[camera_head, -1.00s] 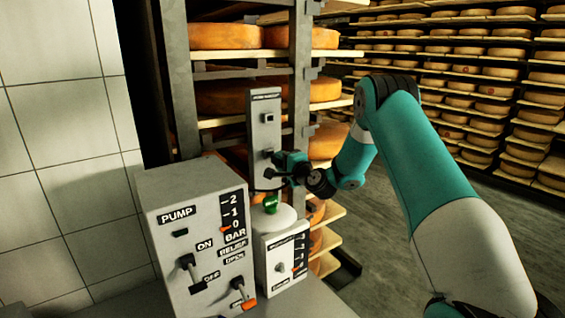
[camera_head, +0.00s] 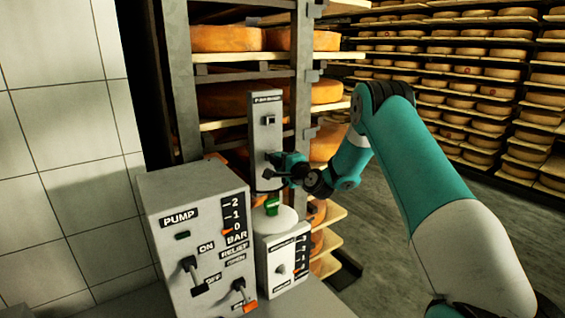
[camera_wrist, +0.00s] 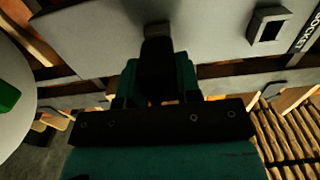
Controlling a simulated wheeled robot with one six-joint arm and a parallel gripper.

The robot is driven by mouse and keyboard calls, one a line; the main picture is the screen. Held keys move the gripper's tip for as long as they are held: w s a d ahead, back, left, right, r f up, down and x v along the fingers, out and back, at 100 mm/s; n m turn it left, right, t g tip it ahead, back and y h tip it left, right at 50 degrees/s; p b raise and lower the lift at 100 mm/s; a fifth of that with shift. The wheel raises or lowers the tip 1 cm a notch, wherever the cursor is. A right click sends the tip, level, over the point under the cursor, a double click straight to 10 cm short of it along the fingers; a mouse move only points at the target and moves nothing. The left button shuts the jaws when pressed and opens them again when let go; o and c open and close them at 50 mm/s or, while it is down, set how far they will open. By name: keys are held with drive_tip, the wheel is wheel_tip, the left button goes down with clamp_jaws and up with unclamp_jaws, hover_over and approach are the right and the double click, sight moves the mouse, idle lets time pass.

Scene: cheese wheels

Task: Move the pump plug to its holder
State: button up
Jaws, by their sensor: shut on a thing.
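My gripper (camera_head: 274,167) is at the lower part of a tall grey panel (camera_head: 264,102) in the head view. It is shut on a dark piece, the plug (camera_wrist: 157,55), which shows between the fingers in the wrist view, against the panel face. The fingers hide much of the plug, and I cannot tell whether it is seated in its holder. The socket (camera_head: 268,120), a dark square frame, is higher on the panel; it also shows empty in the wrist view (camera_wrist: 268,27), at the upper right.
A grey pump box (camera_head: 195,240) with levers stands at the left front. A smaller box (camera_head: 283,262) and a white round part with a green knob (camera_head: 272,207) sit below my gripper. Cheese shelves (camera_head: 305,70) stand close behind the panel. Open floor lies to the right.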

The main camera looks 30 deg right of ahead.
drive_tip(key=shift+w+p, duration=0.3)
drive_tip(key=shift+w, duration=0.35)
drive_tip(key=o, duration=1.1)
drive_tip(key=shift+s+f, duration=0.1)
drive_tip(key=shift+s, duration=0.15)
drive_tip(key=s+b, duration=0.3)
drive_tip(key=s, duration=0.2)
drive_tip(key=s+b, duration=0.3)
drive_tip(key=s, duration=0.3)
drive_tip(key=s+b, duration=0.3)
drive_tip(key=s, duration=0.3)
drive_tip(key=shift+d, duration=0.25)
drive_tip(key=shift+w, duration=0.1)
